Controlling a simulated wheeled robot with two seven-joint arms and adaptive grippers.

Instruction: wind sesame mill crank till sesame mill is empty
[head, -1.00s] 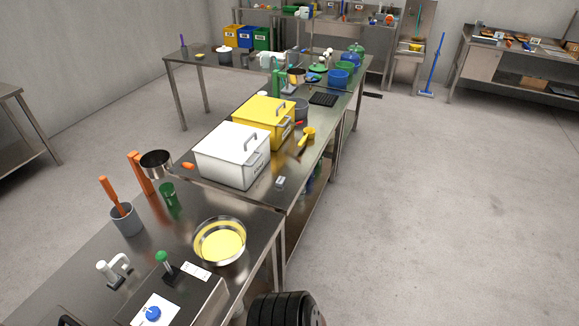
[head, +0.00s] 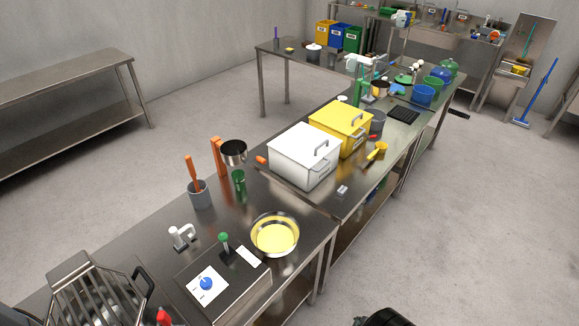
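I cannot make out a sesame mill or its crank for certain. An orange upright with a metal bowl (head: 233,152) stands on the near steel table, with a dark green cup (head: 238,182) beside it. Farther back, a green upright device with a white top (head: 359,82) stands on the far part of the table row; its details are too small to tell. Whether either holds sesame cannot be seen. Neither gripper shows. A dark rounded part at the bottom edge is probably mine.
The near table holds a control box with a blue knob (head: 206,284), a yellow-filled round pan (head: 275,235), a grey pot (head: 200,195) and a wire-guarded machine (head: 98,290). White (head: 304,155) and yellow (head: 341,127) lidded boxes stand beyond.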

